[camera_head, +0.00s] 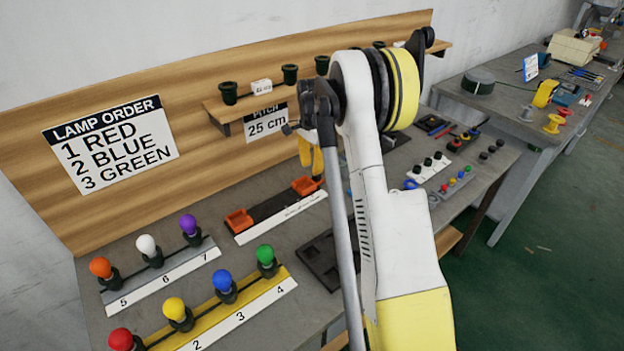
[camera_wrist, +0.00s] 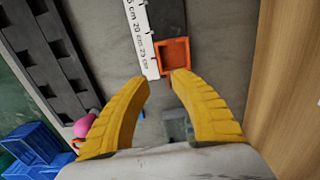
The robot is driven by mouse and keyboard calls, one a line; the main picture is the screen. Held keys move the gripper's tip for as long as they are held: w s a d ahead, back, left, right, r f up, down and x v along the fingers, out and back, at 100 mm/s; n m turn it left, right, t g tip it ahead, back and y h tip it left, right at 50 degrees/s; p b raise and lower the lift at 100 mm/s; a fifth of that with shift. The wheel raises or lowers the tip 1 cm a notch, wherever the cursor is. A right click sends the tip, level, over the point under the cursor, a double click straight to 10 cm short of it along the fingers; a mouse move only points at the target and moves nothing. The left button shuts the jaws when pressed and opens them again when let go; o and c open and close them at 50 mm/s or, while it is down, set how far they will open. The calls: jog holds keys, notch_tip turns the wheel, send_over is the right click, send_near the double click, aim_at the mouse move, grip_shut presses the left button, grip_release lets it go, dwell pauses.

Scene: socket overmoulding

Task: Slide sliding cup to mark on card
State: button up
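Two orange cups sit on a black rail with a white ruler strip along its front in the head view. One cup (camera_head: 239,220) is at the left end, the other (camera_head: 305,186) toward the right end. The wrist view shows one square orange cup (camera_wrist: 162,56) beside the ruler (camera_wrist: 140,38), near its 25 cm label. The frames do not show which cup slides. A card (camera_head: 267,123) on the back board reads "PITCH 25 cm". My gripper (camera_wrist: 160,79) has its yellow fingers apart, with nothing between the tips, close to the square cup. Its fingers (camera_head: 311,157) are partly hidden in the head view.
Numbered lamp holders (camera_head: 225,306) with coloured bulbs stand front left. A dark tray (camera_head: 320,262) lies in front of the rail, partly behind my arm. A wooden shelf (camera_head: 300,94) juts from the board above the rail. Small parts (camera_head: 430,170) lie to the right.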

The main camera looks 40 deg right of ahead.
jog(key=shift+r, duration=1.55)
jog(key=shift+a, duration=0.1)
